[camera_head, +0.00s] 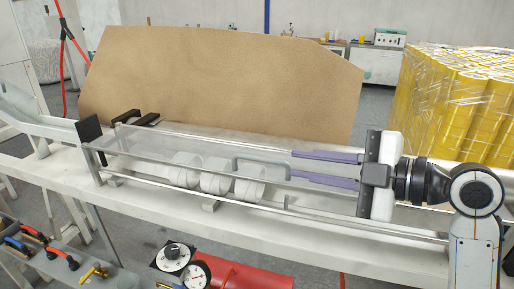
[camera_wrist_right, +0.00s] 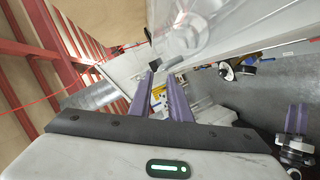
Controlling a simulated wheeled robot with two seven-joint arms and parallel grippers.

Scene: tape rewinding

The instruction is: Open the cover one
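The clear cover (camera_head: 210,145) lies over the long machine trough and looks shut. A grey bar handle (camera_head: 262,162) sits on its front side. White tape rolls (camera_head: 215,176) show beneath the cover. My right gripper (camera_head: 291,163) comes in from the right, its two purple fingers apart with a gap between them. The fingertips are close to the right end of the handle; I cannot tell if they touch. The right wrist view shows the same two fingers (camera_wrist_right: 160,73) with nothing clearly between them. At its right edge is a purple-fingered part, probably my left gripper (camera_wrist_right: 297,118), with its opening unclear.
A brown board (camera_head: 225,80) stands behind the trough. Stacked yellow rolls (camera_head: 455,100) are at the back right. Round gauges (camera_head: 185,265) and a red cylinder (camera_head: 250,274) are below the front edge. Black brackets (camera_head: 88,129) stand at the trough's left end.

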